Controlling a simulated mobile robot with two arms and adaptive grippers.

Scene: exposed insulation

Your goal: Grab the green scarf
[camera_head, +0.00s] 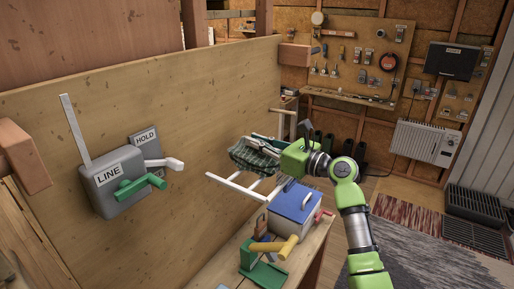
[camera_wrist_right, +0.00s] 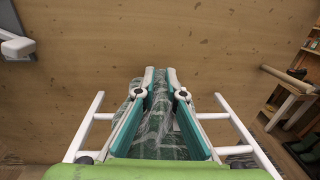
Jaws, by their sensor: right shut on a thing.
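The green plaid scarf (camera_head: 254,158) hangs in the jaws of my right gripper (camera_head: 262,143) in the head view. It is bunched beside the plywood wall, above a white rack. In the right wrist view the scarf (camera_wrist_right: 158,120) lies between the two fingers of my right gripper (camera_wrist_right: 160,75), which are shut on it. Part of the scarf is hidden by the fingers. My left gripper is not in view.
A white rack (camera_head: 234,187) sticks out from the plywood wall (camera_head: 180,110) below the scarf. A blue-lidded box (camera_head: 292,200) stands on a narrow bench with green and yellow items. A grey lever box (camera_head: 117,180) is on the wall at left.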

